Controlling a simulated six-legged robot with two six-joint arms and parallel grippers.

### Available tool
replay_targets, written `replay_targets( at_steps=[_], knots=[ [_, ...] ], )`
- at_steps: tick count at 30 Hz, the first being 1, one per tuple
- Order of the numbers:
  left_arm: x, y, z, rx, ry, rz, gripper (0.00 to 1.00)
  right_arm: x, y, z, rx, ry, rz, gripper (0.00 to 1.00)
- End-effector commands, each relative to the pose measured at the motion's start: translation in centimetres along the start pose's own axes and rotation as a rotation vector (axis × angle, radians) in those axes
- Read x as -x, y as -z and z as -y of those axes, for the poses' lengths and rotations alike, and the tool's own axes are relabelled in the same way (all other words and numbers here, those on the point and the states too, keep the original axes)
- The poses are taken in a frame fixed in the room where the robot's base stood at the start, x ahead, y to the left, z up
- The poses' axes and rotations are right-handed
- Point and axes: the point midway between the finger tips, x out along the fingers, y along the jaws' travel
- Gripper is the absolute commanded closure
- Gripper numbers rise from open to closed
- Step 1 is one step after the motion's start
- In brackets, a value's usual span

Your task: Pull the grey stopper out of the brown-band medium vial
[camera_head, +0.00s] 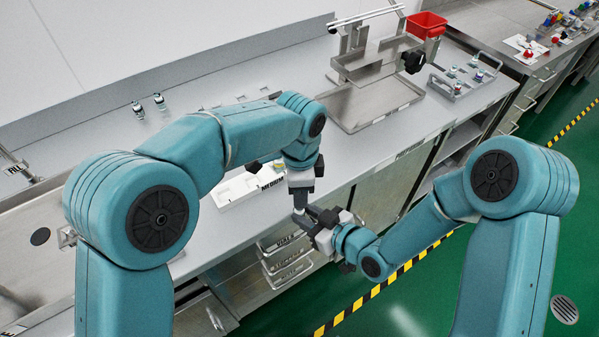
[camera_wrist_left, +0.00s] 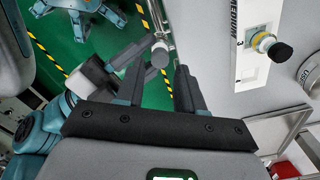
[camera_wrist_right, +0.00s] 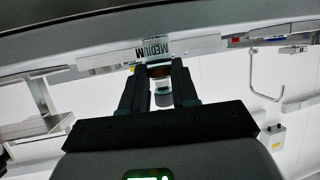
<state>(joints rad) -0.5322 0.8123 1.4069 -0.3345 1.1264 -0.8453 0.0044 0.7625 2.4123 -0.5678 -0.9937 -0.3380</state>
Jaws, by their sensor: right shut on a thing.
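The brown-band medium vial (camera_wrist_right: 158,71) is between the fingers of my right gripper (camera_wrist_right: 158,78), which is shut on it. The grey stopper (camera_wrist_right: 163,99) is on the vial's end in the right wrist view. In the left wrist view the stopper (camera_wrist_left: 160,56) faces my left wrist camera, with clear glass beyond it. My left gripper (camera_wrist_left: 157,75) is open, its fingers on either side of the stopper in that picture; I cannot tell whether they touch it. In the head view the left gripper points down over the right gripper (camera_head: 308,219), and the vial is mostly hidden.
A white rack (camera_head: 236,193) marked MEDIUM lies at the counter's front edge. A yellow-band vial with a dark stopper (camera_wrist_left: 278,52) stands in it. Two small vials (camera_head: 147,106) stand at the back left. A metal tray stand (camera_head: 375,110) is at the right.

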Motion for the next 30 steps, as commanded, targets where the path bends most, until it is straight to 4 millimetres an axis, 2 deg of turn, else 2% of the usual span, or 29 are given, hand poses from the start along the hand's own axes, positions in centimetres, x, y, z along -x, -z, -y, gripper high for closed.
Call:
replay_targets(
  at_steps=[3, 6, 17, 21, 25, 26, 27, 30],
  knots=[
    [-1.8, -0.1, 0.0, 0.001, -0.002, 0.002, 0.63, 0.0, 0.0, 0.0, 0.0, 0.0, 0.0, 1.0],
    [-2.8, 0.0, 0.0, 0.0, -0.002, 0.001, 0.63, 0.0, 0.0, 0.0, 0.0, 0.0, 0.0, 1.0],
    [-3.4, 0.0, 0.0, 0.0, 0.0, 0.0, 0.63, 0.0, 0.0, 0.0, 0.0, 0.0, 0.0, 1.0],
    [-3.3, 0.0, 0.0, 0.0, 0.0, 0.0, 1.0, 0.0, 0.0, 0.0, 0.0, 0.0, 0.0, 1.0],
    [-3.3, 0.0, 0.0, 0.0, 0.0, 0.0, 1.0, 0.0, 0.0, 0.0, 0.0, 0.0, 0.0, 1.0],
    [-3.3, 0.0, 0.0, 0.0, 0.0, 0.0, 0.87, 0.0, 0.0, 0.0, 0.0, 0.0, 0.0, 1.0],
    [-3.3, 0.0, 0.0, 0.0, 0.0, 0.0, 1.0, 0.0, 0.0, 0.0, 0.0, 0.0, 0.0, 1.0],
    [-3.3, 0.0, 0.0, 0.0, 0.0, 0.0, 1.0, 0.0, 0.0, 0.0, 0.0, 0.0, 0.0, 1.0]
  ],
)
